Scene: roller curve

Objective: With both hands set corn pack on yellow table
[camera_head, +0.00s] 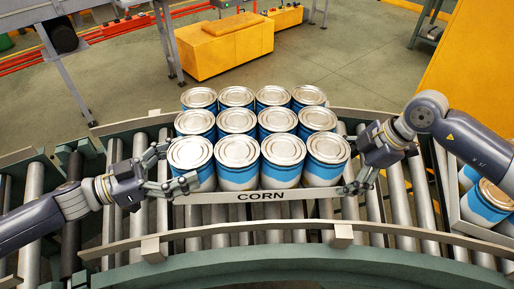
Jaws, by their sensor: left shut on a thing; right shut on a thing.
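The corn pack (262,196) is a shallow tray with "CORN" on its front, filled with several blue and white cans with silver lids. It is in the middle of the head view, over the curved roller conveyor; I cannot tell whether it touches the rollers. My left gripper (172,170) is shut on the pack's left side. My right gripper (358,166) is shut on its right side. The tray's far parts are hidden behind the cans. A yellow table-like surface (472,70) shows at the upper right; I cannot tell if it is the yellow table.
The roller conveyor (400,190) curves across the view, with a raised front rail (250,226). Another pack of cans (489,208) sits at the right edge on the rollers. A yellow block (225,45) stands on the floor behind. Open floor (350,70) lies beyond the conveyor.

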